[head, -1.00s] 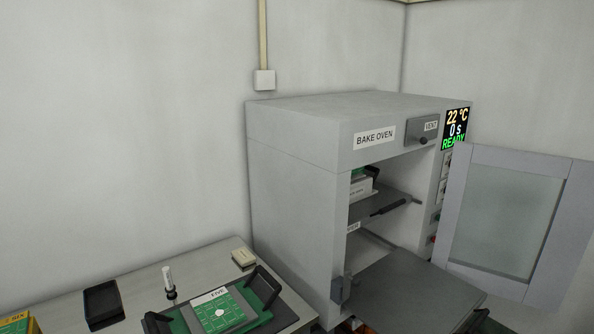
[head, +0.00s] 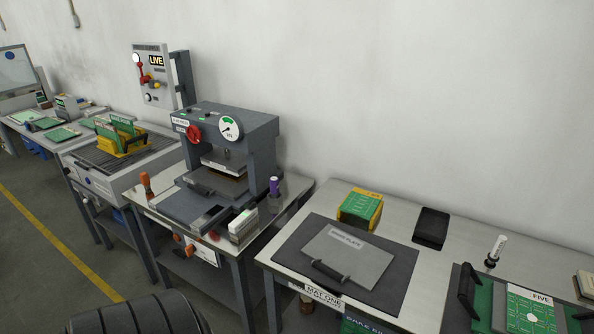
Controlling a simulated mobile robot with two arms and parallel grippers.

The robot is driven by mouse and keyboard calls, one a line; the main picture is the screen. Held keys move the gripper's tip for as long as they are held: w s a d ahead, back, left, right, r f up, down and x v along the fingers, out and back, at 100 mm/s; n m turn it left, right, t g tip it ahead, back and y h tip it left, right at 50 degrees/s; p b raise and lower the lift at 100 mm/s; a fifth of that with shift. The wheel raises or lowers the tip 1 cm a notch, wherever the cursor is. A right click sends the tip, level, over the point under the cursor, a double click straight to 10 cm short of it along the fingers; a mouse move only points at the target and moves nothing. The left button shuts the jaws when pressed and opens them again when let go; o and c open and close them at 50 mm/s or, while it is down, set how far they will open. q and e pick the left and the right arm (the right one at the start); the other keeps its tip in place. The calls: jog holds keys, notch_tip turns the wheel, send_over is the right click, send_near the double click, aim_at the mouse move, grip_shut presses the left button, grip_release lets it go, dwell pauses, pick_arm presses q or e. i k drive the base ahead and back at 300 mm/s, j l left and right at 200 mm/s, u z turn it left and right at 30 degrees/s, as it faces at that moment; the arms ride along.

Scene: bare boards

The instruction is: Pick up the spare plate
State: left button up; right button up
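The spare plate (head: 352,262) is a flat grey plate with a white label at its back edge and a dark bar handle (head: 330,271) along its front edge. It lies flat on a dark grey mat (head: 392,290) on the near bench. Nothing covers the plate or its handle. Neither of my grippers shows in the head view.
A yellow holder with green boards (head: 360,207) and a black tray (head: 430,228) stand behind the mat. A green fixture marked FIVE (head: 528,312) with dark handles is at the right. A grey press (head: 232,150) stands on the bench to the left.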

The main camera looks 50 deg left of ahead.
aim_at(337, 254)
jog(key=j+u, duration=0.1)
jog(key=u, duration=1.1)
jog(key=z, duration=1.25)
jog(key=u, duration=1.25)
